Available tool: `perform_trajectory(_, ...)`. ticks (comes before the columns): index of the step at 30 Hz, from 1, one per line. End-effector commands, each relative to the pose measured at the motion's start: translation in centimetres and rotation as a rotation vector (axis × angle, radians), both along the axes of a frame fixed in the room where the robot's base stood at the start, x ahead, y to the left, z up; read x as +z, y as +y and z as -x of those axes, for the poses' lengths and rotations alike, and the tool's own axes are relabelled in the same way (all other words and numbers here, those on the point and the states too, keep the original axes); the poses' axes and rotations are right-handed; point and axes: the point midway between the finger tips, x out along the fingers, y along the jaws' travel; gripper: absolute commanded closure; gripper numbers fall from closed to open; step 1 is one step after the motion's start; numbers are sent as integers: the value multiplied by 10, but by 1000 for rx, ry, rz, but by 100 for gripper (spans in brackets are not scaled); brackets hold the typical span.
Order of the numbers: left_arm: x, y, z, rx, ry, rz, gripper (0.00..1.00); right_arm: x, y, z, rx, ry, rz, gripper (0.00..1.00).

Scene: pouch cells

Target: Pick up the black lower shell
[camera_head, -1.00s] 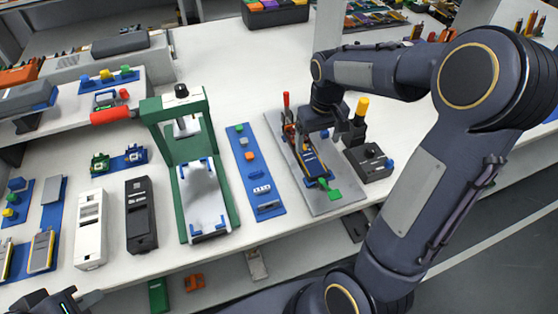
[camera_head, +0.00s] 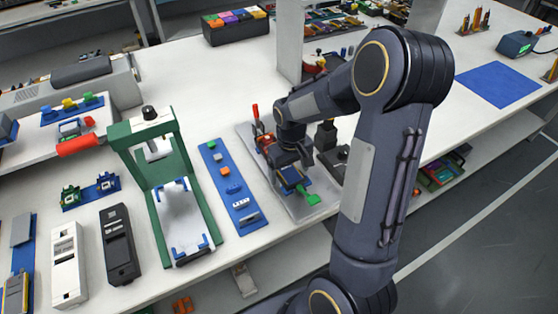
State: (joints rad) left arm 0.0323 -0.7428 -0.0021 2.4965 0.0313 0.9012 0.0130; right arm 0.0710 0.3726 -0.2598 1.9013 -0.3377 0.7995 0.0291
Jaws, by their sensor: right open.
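The black lower shell (camera_head: 119,244) is a long dark case lying on the white table at the lower left. A similar white shell (camera_head: 67,264) lies just left of it, and the green-framed press stands on its right. Nothing holds the black shell. My right gripper (camera_head: 291,166) is open, over the grey plate fixture right of centre, well to the right of the black shell. Its fingertips are small and partly hidden against the parts on the plate. My left gripper is not in view.
The grey fixture plate (camera_head: 313,208) is under my gripper. The table's front edge is close below the shells.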

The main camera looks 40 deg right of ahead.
Motion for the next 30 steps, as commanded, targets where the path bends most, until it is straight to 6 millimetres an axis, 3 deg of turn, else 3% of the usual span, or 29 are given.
perform_trajectory(2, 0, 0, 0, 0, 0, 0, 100, 0, 0, 0, 0, 0, 0, 20)
perform_trajectory(12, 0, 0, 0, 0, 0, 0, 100, 1, 0, 0, 0, -1, 0, 65)
perform_trajectory(23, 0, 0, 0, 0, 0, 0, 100, 5, 0, -1, 0, -5, 1, 66)
perform_trajectory(30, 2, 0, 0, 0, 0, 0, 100, 27, 0, -2, 0, -6, 0, 66)
